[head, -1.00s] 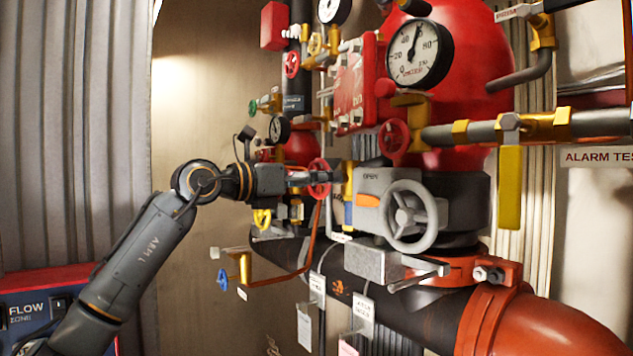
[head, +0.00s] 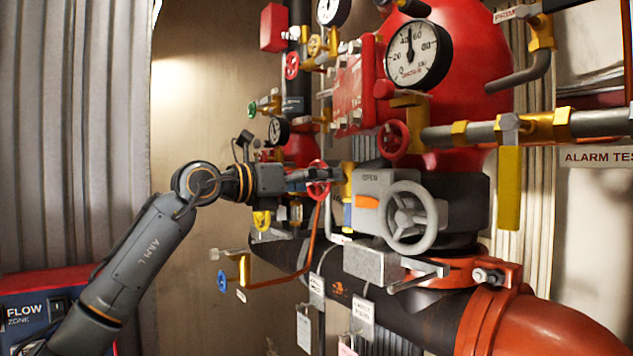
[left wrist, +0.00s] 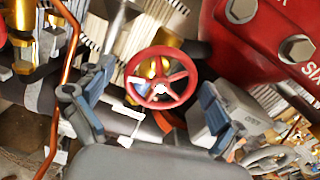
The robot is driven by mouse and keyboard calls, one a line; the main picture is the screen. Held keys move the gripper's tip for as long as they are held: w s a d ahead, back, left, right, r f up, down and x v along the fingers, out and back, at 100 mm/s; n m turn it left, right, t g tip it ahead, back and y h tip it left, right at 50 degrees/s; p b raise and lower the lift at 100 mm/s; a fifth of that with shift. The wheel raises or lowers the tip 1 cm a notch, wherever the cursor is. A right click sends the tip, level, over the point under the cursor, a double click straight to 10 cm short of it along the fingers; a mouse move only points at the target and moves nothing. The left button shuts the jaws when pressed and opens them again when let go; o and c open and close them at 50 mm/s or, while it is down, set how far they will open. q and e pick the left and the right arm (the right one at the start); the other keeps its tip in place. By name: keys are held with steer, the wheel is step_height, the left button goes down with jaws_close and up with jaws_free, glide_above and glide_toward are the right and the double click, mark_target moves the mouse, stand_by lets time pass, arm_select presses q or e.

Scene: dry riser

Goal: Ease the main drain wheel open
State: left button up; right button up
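A red spoked handwheel (head: 318,180) stands among the pipes at mid-frame in the head view. My left gripper (head: 333,175) reaches it from the left and partly covers it. In the left wrist view the red handwheel (left wrist: 162,78) shows face-on, between my two spread fingers. A gap shows on both sides of the rim, so the gripper is open and not closed on the wheel. I cannot tell whether a finger touches the rim. No label naming this wheel can be read. My right gripper is not in view.
A large grey handwheel (head: 413,217) on a grey gearbox stands just right of my gripper. A copper pipe (head: 308,245) runs down below the red wheel. A round gauge (head: 418,54), a yellow lever (head: 509,188) and a thick black pipe (head: 400,310) crowd the right. Open space lies left.

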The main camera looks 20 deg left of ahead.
arm_select(q)
steer(key=v, duration=1.2)
stand_by(0.5)
